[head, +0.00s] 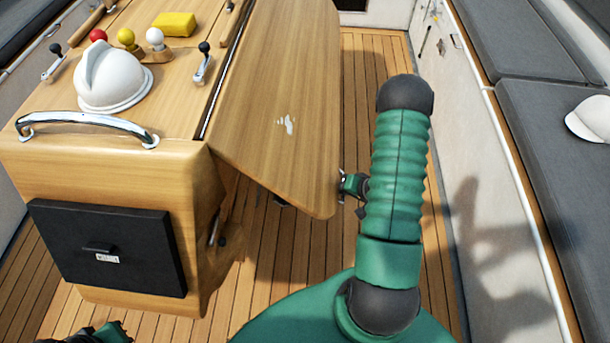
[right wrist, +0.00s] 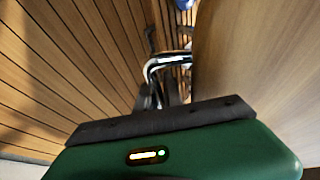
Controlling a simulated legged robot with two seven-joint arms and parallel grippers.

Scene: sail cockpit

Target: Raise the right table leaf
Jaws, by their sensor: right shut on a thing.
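The right table leaf (head: 275,95) is a wooden panel along the right side of the cockpit table (head: 170,105). It slopes down and outward from the table top, with a pale mark on its face. My right gripper (head: 349,186) is at the leaf's outer edge near its front corner, shut on a small metal handle there. The right wrist view shows the bent chrome handle (right wrist: 165,62) between the jaws, beside the leaf (right wrist: 250,65). The jaw tips are partly hidden. A green part of my left arm shows at the bottom left; its jaws cannot be made out.
The table top holds a white domed compass (head: 112,78), a yellow sponge (head: 174,24) and several knobs. A chrome rail (head: 85,122) spans the table's front. Grey cushions (head: 550,130) line the right bench, with a white cap (head: 592,120). Slatted floor lies between.

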